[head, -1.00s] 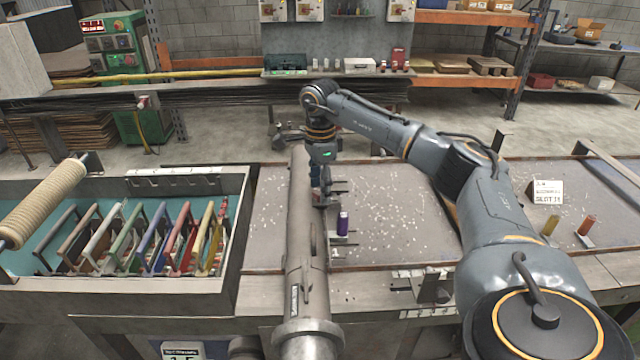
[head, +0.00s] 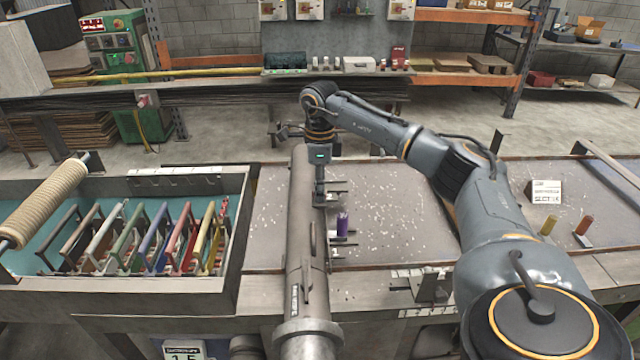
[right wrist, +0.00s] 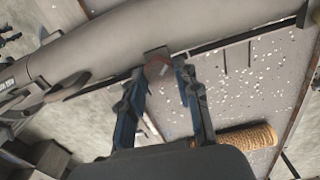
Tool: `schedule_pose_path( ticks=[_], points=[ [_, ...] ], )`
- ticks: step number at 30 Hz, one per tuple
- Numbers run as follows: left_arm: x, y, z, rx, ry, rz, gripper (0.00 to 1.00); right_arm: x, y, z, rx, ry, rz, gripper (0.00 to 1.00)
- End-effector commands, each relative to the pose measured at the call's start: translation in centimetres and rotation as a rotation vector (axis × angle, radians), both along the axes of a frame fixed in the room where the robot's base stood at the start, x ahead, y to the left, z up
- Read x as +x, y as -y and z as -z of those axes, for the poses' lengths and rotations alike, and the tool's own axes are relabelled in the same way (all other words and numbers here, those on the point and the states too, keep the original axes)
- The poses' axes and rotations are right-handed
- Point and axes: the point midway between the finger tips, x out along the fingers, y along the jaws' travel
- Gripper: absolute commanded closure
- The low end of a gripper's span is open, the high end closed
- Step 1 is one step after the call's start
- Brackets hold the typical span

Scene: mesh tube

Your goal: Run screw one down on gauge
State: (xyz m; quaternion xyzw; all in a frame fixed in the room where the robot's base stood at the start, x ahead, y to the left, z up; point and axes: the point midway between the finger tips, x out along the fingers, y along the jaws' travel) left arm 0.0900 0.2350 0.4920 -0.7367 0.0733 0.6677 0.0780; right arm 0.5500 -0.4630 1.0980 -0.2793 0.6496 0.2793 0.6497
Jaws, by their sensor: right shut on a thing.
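A long grey tube (head: 300,245) runs away from me across the bench, with brackets and bars along its right side. My right gripper (head: 320,200) points down at the tube's right side. In the right wrist view its blue fingers (right wrist: 163,70) are shut on a small reddish-brown screw head (right wrist: 157,69) beside the tube (right wrist: 100,45). In the head view the gripper hides the screw. A purple cylinder (head: 342,224) stands on a bracket just nearer to me, apart from the gripper. Which part is the gauge, I cannot tell. My left gripper is not in view.
A teal-lined tray (head: 240,240) with several coloured frames stands at the left, with a rope-wound roller (head: 45,203) over its edge. My right arm spans the bench's right side.

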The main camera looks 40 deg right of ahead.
Motion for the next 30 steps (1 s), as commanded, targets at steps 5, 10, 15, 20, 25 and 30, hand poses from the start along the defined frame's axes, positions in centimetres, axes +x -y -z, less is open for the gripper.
schedule_pose_path(
  ticks=[5, 10, 15, 20, 25, 30],
  points=[
    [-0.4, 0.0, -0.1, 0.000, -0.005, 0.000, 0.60, 0.0, 0.0, 0.0, 0.001, -0.001, 0.049, 0.99],
    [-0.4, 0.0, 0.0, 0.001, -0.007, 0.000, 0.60, 0.0, 0.0, 0.1, 0.001, -0.001, 0.048, 0.99],
    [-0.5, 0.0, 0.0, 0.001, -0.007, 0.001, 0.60, 0.0, 0.0, 0.1, 0.001, -0.001, 0.047, 0.47],
    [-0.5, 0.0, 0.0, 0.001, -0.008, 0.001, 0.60, 0.0, 0.0, 0.0, 0.000, 0.000, 0.046, 0.45],
    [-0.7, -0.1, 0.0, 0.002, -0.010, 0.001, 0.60, 0.0, 0.0, -0.1, 0.000, 0.000, 0.046, 0.45],
    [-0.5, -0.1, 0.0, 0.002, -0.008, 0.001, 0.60, 0.1, 0.0, -1.9, 0.001, 0.004, 0.046, 0.45]
  ],
)
